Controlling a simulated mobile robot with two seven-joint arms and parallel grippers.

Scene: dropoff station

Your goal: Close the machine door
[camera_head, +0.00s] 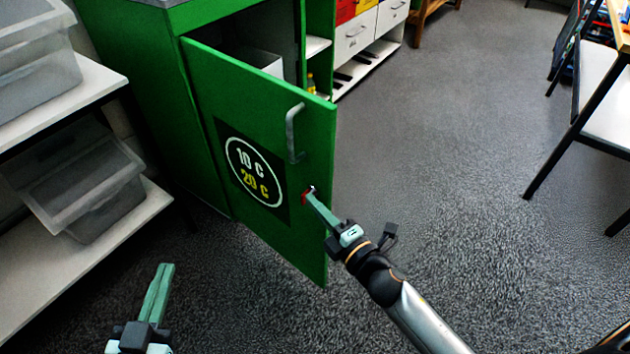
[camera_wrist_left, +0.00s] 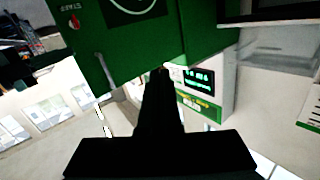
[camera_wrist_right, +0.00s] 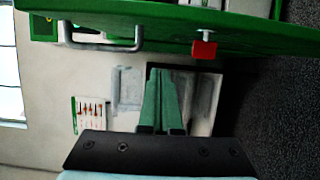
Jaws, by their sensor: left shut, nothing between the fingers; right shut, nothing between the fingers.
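The green machine door (camera_head: 235,95) stands ajar in the head view, its free edge swung out from the green machine (camera_head: 150,75). Its outer face has a grey handle (camera_head: 291,135), a round "10 C 20 C" label and a small red latch piece (camera_wrist_right: 203,48). My right gripper (camera_head: 308,196) is shut and empty, its tips in front of the outer face by the red piece; I cannot tell if they touch. The right wrist view shows the door above the fingers. My left gripper (camera_head: 166,268) is shut and empty, low at left, apart from the door.
A white shelf (camera_head: 95,255) with grey bins (camera_head: 85,185) stands at the left. White drawers (camera_head: 355,35) stand beyond the machine. A table and chair (camera_head: 610,105) are at the right. The dark carpet (camera_head: 450,140) between is clear.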

